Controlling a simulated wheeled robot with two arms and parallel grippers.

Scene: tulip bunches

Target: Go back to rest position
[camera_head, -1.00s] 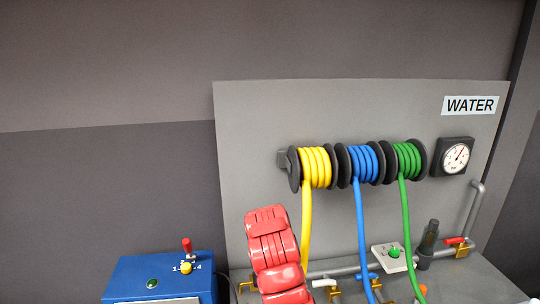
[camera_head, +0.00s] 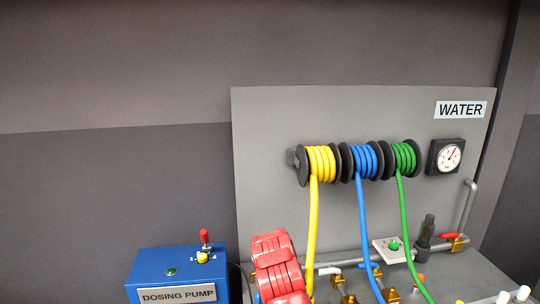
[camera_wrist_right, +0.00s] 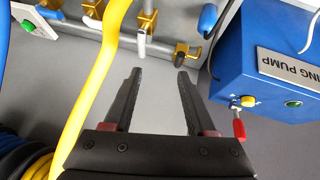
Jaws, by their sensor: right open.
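My right gripper (camera_wrist_right: 158,76) is open in the right wrist view, with nothing between its two dark fingers. Grey surface shows behind the gap. The yellow hose (camera_wrist_right: 96,88) runs close along its left side; I cannot tell whether it touches the gripper body. In the head view a red arm link of mine rises at the bottom centre, in front of the grey panel (camera_head: 262,130) and left of the yellow hose (camera_head: 313,220). No gripper shows in the head view, and my left gripper is in neither view.
The blue dosing pump (camera_head: 150,262), with a red-knobbed lever (camera_head: 204,238), stands left of the panel. Blue (camera_head: 364,230) and green (camera_head: 405,230) hoses hang from reels over valves and pipes. A gauge (camera_head: 446,156) is at right. The upper wall is clear.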

